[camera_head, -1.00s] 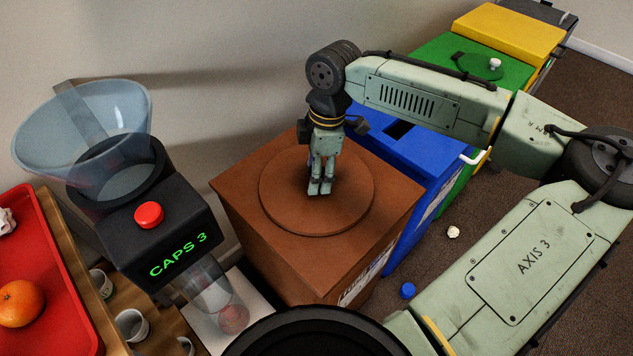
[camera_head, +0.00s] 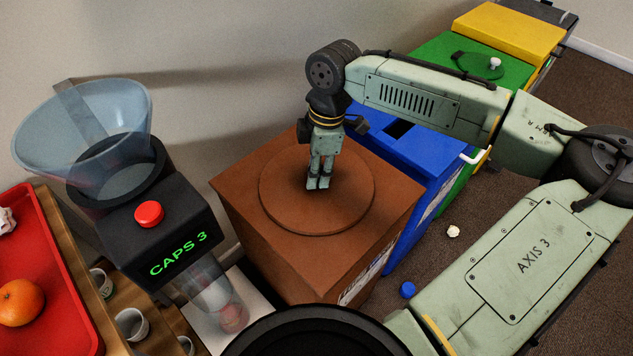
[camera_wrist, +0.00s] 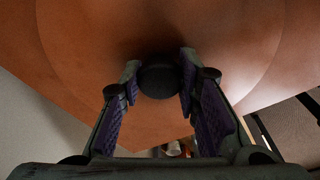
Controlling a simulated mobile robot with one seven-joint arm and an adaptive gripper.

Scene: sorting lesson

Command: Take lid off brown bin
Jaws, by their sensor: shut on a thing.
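The brown bin (camera_head: 289,269) stands in the middle of the head view, with its round brown lid (camera_head: 283,203) lying flat on its top. My gripper (camera_head: 318,187) points down at the lid's middle. In the wrist view, my gripper (camera_wrist: 159,80) has its two purple-padded fingers on either side of a dark round knob (camera_wrist: 158,78) on the lid, and is shut on it. The lid (camera_wrist: 230,50) fills much of the wrist view and appears seated on the bin.
A blue bin (camera_head: 422,165), a green bin (camera_head: 515,72) and a yellow bin (camera_head: 510,30) stand to the right and behind. A black dispenser (camera_head: 150,235) and a red tray (camera_head: 45,260) are at the left.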

